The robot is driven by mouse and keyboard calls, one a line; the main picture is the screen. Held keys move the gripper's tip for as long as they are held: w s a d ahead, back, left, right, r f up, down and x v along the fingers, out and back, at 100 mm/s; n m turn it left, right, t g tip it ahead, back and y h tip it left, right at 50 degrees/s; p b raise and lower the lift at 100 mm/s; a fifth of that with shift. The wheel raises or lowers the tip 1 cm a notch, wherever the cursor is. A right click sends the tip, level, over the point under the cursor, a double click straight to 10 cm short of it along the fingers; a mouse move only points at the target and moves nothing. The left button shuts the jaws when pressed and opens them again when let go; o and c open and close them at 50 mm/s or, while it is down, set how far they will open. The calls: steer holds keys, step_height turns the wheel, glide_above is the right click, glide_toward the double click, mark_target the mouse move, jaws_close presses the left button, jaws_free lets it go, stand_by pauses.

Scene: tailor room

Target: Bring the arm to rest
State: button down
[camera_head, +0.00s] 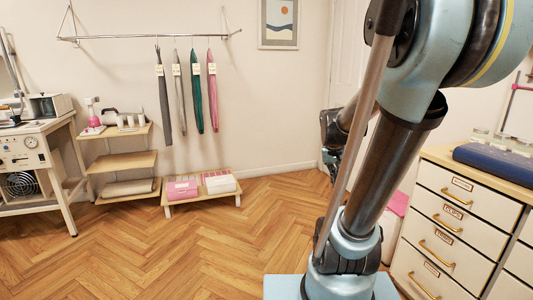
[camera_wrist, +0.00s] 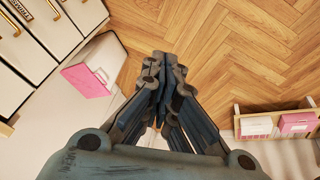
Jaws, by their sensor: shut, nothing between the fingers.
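My gripper (camera_wrist: 165,68) is shut and empty in the wrist view, with its blue-grey fingers together over the wooden floor. In the head view, part of the dark gripper (camera_head: 331,128) shows behind my arm, near the white door and the back wall; the arm hides the rest. My blue-grey arm stands large at the right of the head view. The gripper touches nothing that I can see.
A drawer cabinet (camera_head: 446,218) stands close on the right. A pink-lidded white box (camera_wrist: 93,68) is beside it. A low bench (camera_head: 203,196) holds pink and white boxes. A stepped shelf (camera_head: 127,160) and a machine table (camera_head: 60,185) stand left. The herringbone floor (camera_head: 150,255) is clear.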

steer(key=s+a+f+n+y, duration=0.1)
steer(key=s+a+f, duration=0.2)
steer(key=s, duration=0.5)
steer(key=s+a+f+n+y, duration=0.1)
steer(key=s+a+f+n, duration=0.1)
steer(key=s, duration=0.6)
steer(key=shift+a+f+n+g, duration=0.3)
steer(key=shift+a+f, duration=0.2)
steer(key=shift+a, duration=0.25)
